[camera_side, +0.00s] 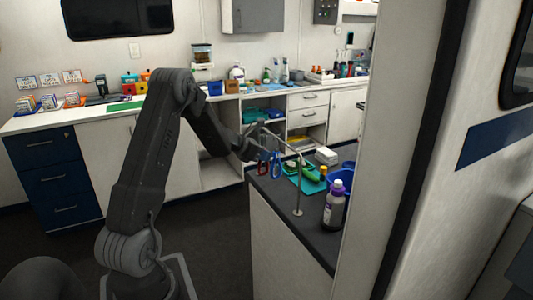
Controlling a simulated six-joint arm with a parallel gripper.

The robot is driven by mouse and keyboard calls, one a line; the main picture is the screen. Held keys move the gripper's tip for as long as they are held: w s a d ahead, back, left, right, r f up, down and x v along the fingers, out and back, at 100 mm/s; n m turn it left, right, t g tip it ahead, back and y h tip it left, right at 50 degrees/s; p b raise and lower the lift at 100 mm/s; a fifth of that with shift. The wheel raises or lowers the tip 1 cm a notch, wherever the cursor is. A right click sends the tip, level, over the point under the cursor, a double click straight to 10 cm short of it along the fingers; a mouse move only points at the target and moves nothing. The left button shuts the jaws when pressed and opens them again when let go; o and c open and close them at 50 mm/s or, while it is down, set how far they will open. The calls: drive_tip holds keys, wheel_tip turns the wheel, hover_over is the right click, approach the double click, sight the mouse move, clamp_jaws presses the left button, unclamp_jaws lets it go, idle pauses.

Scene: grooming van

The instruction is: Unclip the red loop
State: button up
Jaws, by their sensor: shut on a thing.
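A metal grooming arm (298,190) rises from the dark-topped counter, with a bar running back to the left. A red loop (263,164) and a blue loop (276,166) hang side by side under this bar, the red one on the left. My gripper (257,152) reaches in from the left at the top of the red loop and is shut on it. The fingers are small and dark here, so the exact grip and the clip are hard to make out. I cannot tell whether the red loop is still attached to the bar.
A purple-capped bottle (334,203) stands right of the post on the dark counter (275,191). A teal mat (307,183), a green item and a blue bin (341,178) lie behind. A pale wall edge closes off the right. Many bottles and boxes line the back counter.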

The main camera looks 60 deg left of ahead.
drive_tip(key=shift+s, duration=2.3)
